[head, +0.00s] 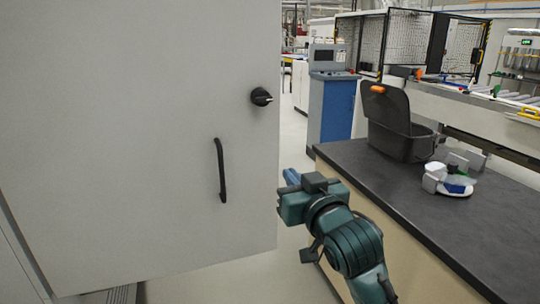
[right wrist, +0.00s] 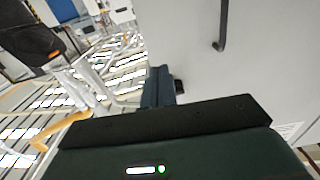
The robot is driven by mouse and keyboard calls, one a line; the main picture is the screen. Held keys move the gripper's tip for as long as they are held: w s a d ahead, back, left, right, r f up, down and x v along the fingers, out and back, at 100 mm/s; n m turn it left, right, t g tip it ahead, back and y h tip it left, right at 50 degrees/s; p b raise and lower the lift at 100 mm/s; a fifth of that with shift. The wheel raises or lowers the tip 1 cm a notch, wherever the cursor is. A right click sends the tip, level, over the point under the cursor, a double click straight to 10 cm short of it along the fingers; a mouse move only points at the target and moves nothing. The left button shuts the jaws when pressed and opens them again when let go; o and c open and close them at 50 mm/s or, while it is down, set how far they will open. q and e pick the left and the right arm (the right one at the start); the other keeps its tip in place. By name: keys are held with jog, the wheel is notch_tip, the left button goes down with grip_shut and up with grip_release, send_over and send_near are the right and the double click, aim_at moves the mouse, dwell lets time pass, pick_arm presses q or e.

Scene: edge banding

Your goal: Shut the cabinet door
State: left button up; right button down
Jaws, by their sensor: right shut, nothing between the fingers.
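The cabinet door (head: 120,130) is a large light grey panel filling the left of the head view. It stands open, swung out over the floor. It carries a black bar handle (head: 221,170) and a black knob (head: 261,97) near its free right edge. My right gripper (head: 283,208) is shut and empty at that edge, lower right of the handle; I cannot tell whether it touches the door. In the right wrist view, the gripper's fingers (right wrist: 158,86) lie beside the grey door (right wrist: 190,35), with the handle (right wrist: 222,22) above right. My left gripper is not in view.
A dark-topped bench (head: 400,190) stands to the right, close to my right arm. It bears an open black box (head: 402,142) and a white tray of small items (head: 449,183). A blue-grey machine cabinet (head: 333,100) stands behind. Floor shows between door and bench.

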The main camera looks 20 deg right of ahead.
aim_at(266, 147)
jog(key=w, duration=0.4)
jog(key=w+p, duration=0.1)
jog(key=w, duration=0.7)
jog(key=shift+w+a, duration=0.35)
